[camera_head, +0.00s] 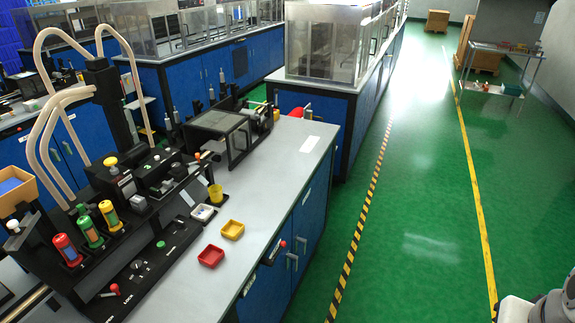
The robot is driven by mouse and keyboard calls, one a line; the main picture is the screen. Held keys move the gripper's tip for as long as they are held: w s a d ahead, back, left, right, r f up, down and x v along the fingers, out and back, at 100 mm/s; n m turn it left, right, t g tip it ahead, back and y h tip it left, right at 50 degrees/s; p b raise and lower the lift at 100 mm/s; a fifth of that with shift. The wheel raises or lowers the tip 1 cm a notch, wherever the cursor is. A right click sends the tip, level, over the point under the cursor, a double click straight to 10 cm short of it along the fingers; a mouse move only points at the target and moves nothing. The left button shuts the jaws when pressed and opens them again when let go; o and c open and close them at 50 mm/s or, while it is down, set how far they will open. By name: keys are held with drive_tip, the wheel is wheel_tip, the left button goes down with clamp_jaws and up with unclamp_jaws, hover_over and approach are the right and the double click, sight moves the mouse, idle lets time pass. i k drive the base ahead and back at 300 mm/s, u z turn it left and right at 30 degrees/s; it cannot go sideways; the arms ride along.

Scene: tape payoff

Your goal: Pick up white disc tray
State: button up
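A small white tray (204,212) sits on the grey worktop, close against the right side of the black machine. It is too small here to tell what lies in it. A yellow square tray (232,230) and a red square tray (211,256) sit nearer the front on the same worktop, apart from the white one. My gripper is not in view. Only a white and grey part of my own arm shows at the bottom right corner, over the floor and far from the trays.
The black machine (150,185) with pale curved tubes and coloured cylinders fills the left of the blue bench. A clear-covered box (222,137) stands behind the trays. The worktop (275,180) right of the trays is bare. The green floor (420,220) beside the bench is open.

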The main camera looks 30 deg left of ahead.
sight(202, 213)
drive_tip(key=i, duration=1.8)
drive_tip(key=u, duration=3.35)
drive_tip(key=i, duration=1)
drive_tip(key=z, duration=0.1)
